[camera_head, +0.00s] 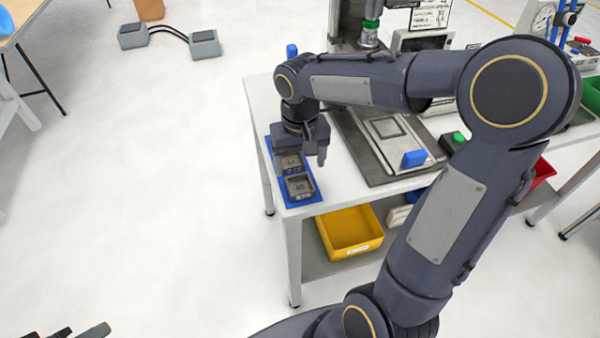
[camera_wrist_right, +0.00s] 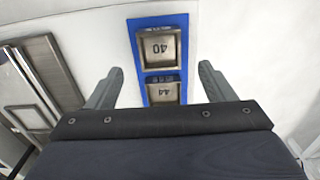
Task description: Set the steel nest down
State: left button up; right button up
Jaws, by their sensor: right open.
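Two square steel nests sit side by side on a blue mat (camera_head: 291,203) at the table's left end. The nest marked 40 (camera_head: 299,187) is nearer the front edge and shows whole in the wrist view (camera_wrist_right: 161,46). The nest marked 44 (camera_head: 291,164) is behind it; in the wrist view (camera_wrist_right: 162,92) my gripper body hides part of it. My right gripper (camera_wrist_right: 161,70) is open above the mat, one finger on each side of the nests, with nothing visibly held. Only dark tips of my left gripper (camera_head: 80,332) show at the bottom left.
A dark plate fixture with a blue block (camera_head: 414,158) stands right of the mat on the white table (camera_head: 262,98). A yellow bin (camera_head: 350,232) is on the shelf below. My right arm hides part of the tabletop.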

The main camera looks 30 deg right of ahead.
notch_tip(320, 180, up, 5)
jog(key=s+a+f+t+y, duration=0.1)
jog(key=s+a+t+y, duration=0.1)
jog(key=s, duration=0.6)
jog(key=s+a+f+n+t+y, duration=0.1)
jog(key=s+a+t, duration=0.1)
jog(key=s, duration=0.7)
jog(key=shift+t+y, duration=0.4)
jog(key=shift+t, duration=0.4)
